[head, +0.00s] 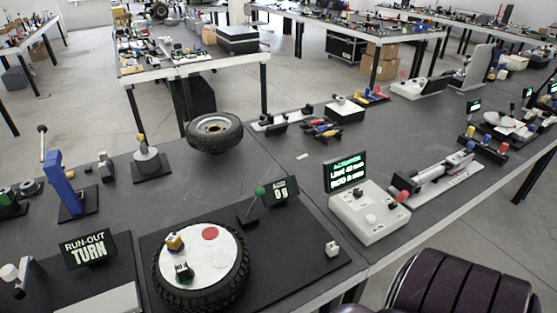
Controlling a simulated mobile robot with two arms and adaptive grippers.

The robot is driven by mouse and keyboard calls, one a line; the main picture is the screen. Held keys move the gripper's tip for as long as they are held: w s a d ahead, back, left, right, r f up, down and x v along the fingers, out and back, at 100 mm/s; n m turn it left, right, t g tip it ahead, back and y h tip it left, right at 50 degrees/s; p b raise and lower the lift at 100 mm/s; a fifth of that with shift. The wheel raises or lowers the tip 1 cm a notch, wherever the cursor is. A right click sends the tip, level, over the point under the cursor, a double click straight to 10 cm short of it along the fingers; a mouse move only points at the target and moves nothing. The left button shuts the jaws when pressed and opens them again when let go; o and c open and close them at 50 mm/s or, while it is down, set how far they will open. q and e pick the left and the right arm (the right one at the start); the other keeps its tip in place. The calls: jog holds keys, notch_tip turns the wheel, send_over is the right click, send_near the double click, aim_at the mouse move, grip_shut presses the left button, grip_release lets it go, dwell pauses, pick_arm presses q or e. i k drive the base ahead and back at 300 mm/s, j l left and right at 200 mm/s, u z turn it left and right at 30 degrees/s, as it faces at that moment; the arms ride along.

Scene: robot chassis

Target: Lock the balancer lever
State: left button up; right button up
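A tyre with a white disc face (213,268) lies flat on a black base plate (307,252) at the bottom middle of the head view. The disc carries a red round patch (210,233), a small yellow-topped block (174,242) and a small green block (183,271). Behind the tyre's right side a thin dark lever with a green ball knob (260,191) rises, tilted, from the plate. It appears to be the balancer lever. A small black display with green characters (282,191) stands beside it. Neither of my grippers is in view.
A white console with a green-text screen (346,173) stands right of the plate. A small white block (332,248) sits on the plate's right side. Left are a "RUN-OUT TURN" sign (89,249) and a blue upright (64,182). Another tyre (214,133) lies behind.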

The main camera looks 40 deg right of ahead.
aim_at(259, 193)
jog(key=z, duration=1.3)
jog(key=l+z, duration=0.35)
jog(key=i, duration=0.05)
